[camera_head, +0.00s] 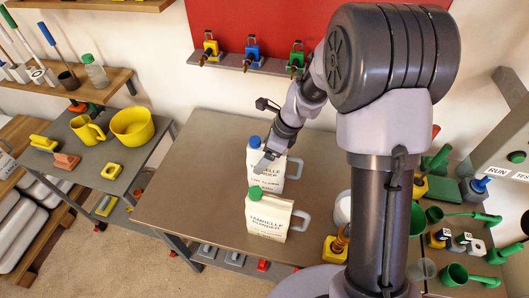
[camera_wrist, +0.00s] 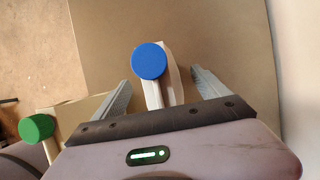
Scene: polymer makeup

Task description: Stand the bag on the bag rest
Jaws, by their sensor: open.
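Two cream, bag-like containers with printed "POWDER" labels and grey handles stand upright on the brown table. The blue-capped one (camera_head: 266,180) is farther back, and the green-capped one (camera_head: 267,218) is in front of it. My gripper (camera_head: 266,158) is at the top of the blue-capped one. In the wrist view, the open gripper (camera_wrist: 162,90) has one finger on each side of the blue-capped container (camera_wrist: 172,75), with visible gaps. The green-capped container (camera_wrist: 85,112) lies outside the left finger. I cannot identify a bag rest in either view.
The left part of the brown table (camera_head: 185,190) is clear. A grey side table with a yellow bowl (camera_head: 132,125) and mug (camera_head: 87,129) stands at the left. Colored valves (camera_head: 252,56) hang on the back wall. Green scoops (camera_head: 470,218) lie at the right.

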